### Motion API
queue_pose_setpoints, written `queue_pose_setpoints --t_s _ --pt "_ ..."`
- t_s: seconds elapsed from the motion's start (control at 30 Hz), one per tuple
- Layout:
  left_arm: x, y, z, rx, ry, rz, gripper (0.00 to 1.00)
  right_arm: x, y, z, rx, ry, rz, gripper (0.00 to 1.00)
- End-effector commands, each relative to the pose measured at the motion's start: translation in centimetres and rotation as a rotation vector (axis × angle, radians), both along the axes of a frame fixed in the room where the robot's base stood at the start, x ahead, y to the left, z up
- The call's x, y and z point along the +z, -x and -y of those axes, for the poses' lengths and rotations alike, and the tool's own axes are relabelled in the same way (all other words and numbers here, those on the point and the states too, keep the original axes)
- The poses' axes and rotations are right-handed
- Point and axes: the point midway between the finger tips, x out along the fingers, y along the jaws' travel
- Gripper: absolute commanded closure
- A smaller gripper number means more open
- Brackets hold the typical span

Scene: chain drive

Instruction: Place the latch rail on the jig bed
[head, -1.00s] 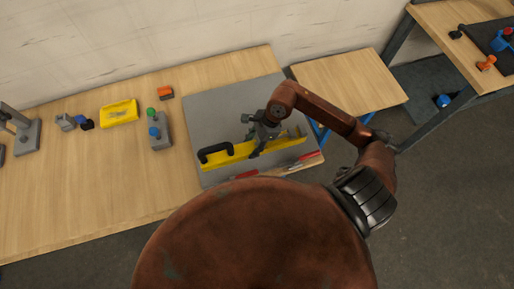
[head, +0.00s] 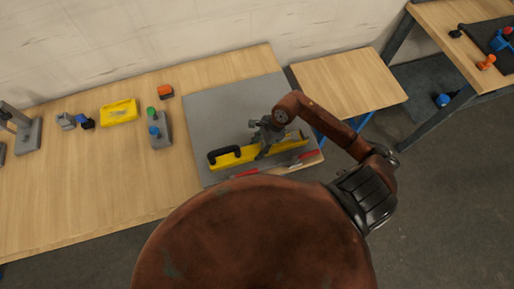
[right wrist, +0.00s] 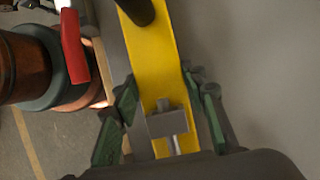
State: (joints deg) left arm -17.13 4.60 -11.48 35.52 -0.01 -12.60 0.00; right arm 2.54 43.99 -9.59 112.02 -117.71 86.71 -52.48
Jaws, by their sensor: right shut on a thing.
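The latch rail (head: 240,158) is a long yellow bar with a black handle (head: 224,154) at its left end in the head view. It lies over the front part of the grey jig bed (head: 215,110); I cannot tell whether it touches the bed. My right gripper (head: 266,146) is shut on the rail near its middle. In the right wrist view, the green finger pads of the right gripper (right wrist: 163,112) flank the yellow rail (right wrist: 150,60), with a small grey block and pin on it between them. My left gripper is not in view.
Red-ended parts (head: 246,172) lie along the jig bed's front edge. To the left on the table are a grey block with green and blue knobs (head: 159,132), a yellow tray (head: 119,112) and an orange block (head: 166,91). The bed's back half is clear.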

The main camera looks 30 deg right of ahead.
Motion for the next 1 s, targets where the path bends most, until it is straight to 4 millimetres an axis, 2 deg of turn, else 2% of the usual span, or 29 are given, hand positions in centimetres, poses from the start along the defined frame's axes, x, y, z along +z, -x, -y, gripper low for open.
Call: queue_pose_setpoints --t_s 0.27,0.63,0.77,1.0 --pt "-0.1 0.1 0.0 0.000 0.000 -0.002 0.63 0.0 0.0 0.0 0.000 0.000 0.000 0.43" --pt "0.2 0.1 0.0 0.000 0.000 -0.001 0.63 0.5 0.0 0.1 0.001 0.001 0.001 0.43" --pt "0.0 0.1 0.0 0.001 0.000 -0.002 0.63 2.1 0.1 1.0 0.002 0.005 0.003 0.43" --pt "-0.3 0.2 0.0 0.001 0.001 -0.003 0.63 6.8 0.6 2.8 0.002 0.006 0.003 0.43"
